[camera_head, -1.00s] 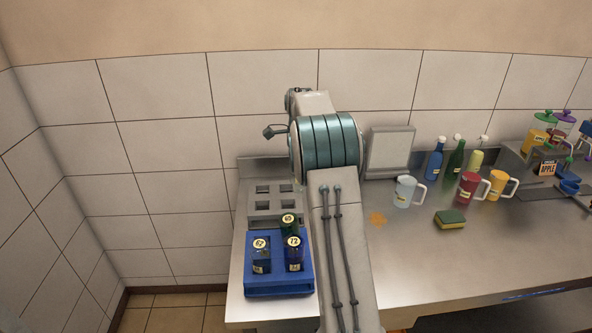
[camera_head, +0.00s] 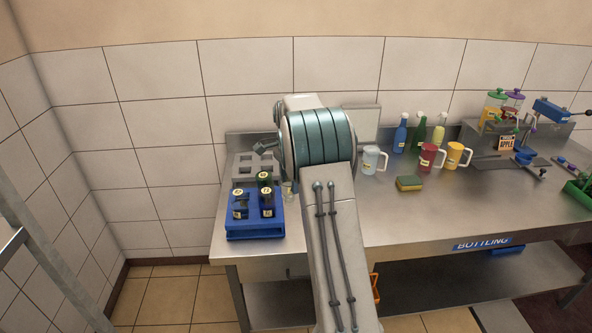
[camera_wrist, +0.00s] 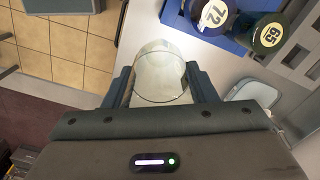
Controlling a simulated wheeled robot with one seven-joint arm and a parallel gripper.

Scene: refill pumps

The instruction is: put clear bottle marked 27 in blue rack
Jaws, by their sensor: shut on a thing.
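My gripper (camera_wrist: 160,84) is shut on a clear bottle (camera_wrist: 160,68), one finger on each side of it, in the wrist view. No number shows on the bottle from here. In the head view a bit of the clear bottle (camera_head: 288,192) shows just right of the blue rack, beside my arm, which hides my gripper. The blue rack (camera_head: 255,233) stands at the table's left end and holds dark bottles with round cap labels. In the wrist view the bottles marked 72 (camera_wrist: 213,14) and 65 (camera_wrist: 270,34) stand in the rack, right of the held bottle.
A grey rack (camera_head: 243,165) with square holes stands behind the blue rack. To the right are a clear mug (camera_head: 371,160), a red mug (camera_head: 428,158), an orange mug (camera_head: 455,156) and a sponge (camera_head: 409,183). The table front right of my arm is clear.

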